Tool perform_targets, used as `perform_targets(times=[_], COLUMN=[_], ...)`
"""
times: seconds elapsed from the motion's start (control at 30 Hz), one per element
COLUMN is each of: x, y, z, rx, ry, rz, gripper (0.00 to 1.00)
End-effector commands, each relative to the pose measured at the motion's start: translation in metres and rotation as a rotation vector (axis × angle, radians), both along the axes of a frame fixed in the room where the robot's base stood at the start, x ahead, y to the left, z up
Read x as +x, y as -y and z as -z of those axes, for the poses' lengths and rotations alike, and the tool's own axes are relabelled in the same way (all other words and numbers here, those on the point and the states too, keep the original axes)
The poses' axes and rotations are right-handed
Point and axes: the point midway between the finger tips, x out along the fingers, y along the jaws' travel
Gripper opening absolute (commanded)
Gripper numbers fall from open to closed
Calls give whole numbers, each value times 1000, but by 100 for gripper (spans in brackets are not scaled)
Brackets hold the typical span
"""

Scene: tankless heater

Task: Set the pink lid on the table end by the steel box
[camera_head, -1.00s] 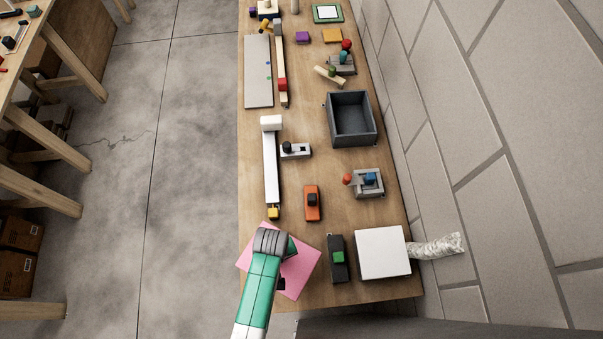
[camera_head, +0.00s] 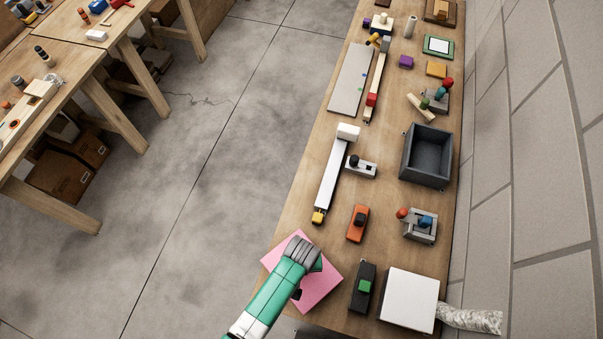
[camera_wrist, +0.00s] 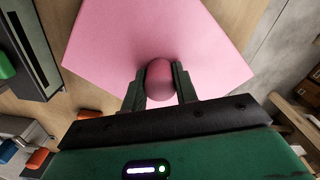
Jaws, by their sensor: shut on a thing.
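The pink lid (camera_head: 318,287) is a flat square with a rounded pink knob (camera_wrist: 160,80). In the wrist view my gripper (camera_wrist: 160,92) is shut on the knob, one dark finger on each side. In the head view the lid is at the near end of the long wooden table, its left corner reaching past the table's left edge. Whether it touches the tabletop or hangs just above cannot be told. My wrist covers its middle. A dark grey open steel box (camera_head: 406,163) stands farther up the table at the right.
A black block with a green button (camera_head: 362,288) is close right of the lid; a white-topped box (camera_head: 410,298) with a foil duct (camera_head: 470,319) stands beyond it. An orange block (camera_head: 357,224) and white bar (camera_head: 332,180) lie farther up. A wall bounds the right; open floor lies left.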

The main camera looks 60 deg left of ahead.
Motion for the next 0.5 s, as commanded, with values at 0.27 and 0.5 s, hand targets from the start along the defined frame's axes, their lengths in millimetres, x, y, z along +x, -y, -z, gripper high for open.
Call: perform_targets(times=[0.27,0.5], x=[1,0], y=[0,0], z=[20,19], rx=[1,1], ry=[1,0], rz=[0,0], gripper=[0,0])
